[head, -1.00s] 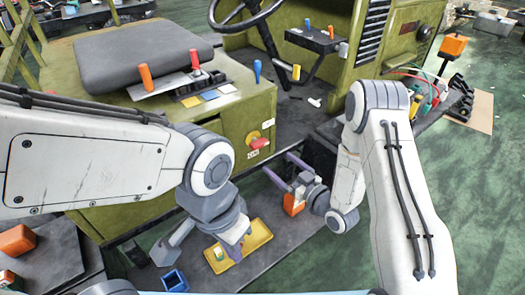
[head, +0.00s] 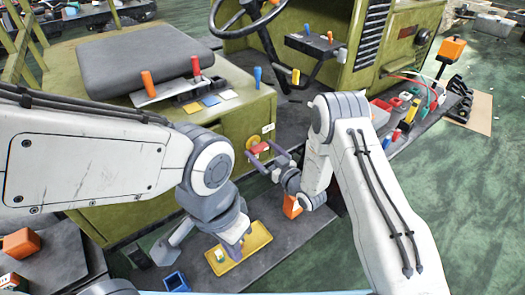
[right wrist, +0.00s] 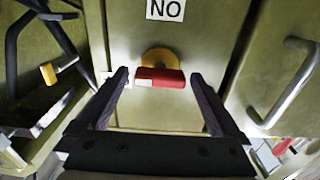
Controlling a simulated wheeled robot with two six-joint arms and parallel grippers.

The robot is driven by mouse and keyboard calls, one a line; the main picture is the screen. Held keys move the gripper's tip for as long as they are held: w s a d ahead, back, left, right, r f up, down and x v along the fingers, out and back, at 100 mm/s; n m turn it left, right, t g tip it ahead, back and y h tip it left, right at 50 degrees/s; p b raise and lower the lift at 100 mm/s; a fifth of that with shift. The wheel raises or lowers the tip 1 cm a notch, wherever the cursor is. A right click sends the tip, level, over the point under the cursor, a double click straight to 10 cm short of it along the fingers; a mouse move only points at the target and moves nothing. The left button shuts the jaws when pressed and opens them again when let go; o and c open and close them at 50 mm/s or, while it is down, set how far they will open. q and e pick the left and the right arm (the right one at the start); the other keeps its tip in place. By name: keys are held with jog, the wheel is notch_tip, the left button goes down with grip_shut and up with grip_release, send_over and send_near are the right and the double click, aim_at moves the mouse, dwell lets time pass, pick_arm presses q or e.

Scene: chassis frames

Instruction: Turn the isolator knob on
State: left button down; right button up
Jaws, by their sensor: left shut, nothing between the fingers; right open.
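The isolator knob (head: 260,148) is a red handle on a yellow disc, on the green cabinet's front. In the right wrist view the red handle (right wrist: 160,78) lies horizontal, with a pale mark at its left end. The yellow disc (right wrist: 160,57) shows above and behind it. My right gripper (head: 264,151) is open at the knob, one finger on each side; in the right wrist view its fingertips (right wrist: 160,74) stand apart from the handle's ends. My left gripper (head: 233,250) is shut and empty over the yellow tray.
A "NO" label (right wrist: 165,9) sits above the knob. A metal handle (right wrist: 285,85) sticks out on the right. The yellow tray (head: 255,240) and a blue bin (head: 175,281) are below. An orange object (head: 291,206) stands beside my right arm.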

jog(key=c, duration=1.3)
jog(key=shift+o, duration=0.3)
jog(key=shift+m, duration=0.3)
jog(key=m+b, duration=0.1)
jog(key=m, duration=0.2)
jog(key=shift+f+m+b, duration=0.1)
jog(key=shift+m+b, duration=0.2)
jog(key=shift+b, duration=0.1)
jog(key=m+b, duration=0.1)
jog(key=m, duration=0.3)
jog(key=shift+m, duration=0.3)
jog(key=m+b, duration=0.1)
jog(key=m, duration=0.8)
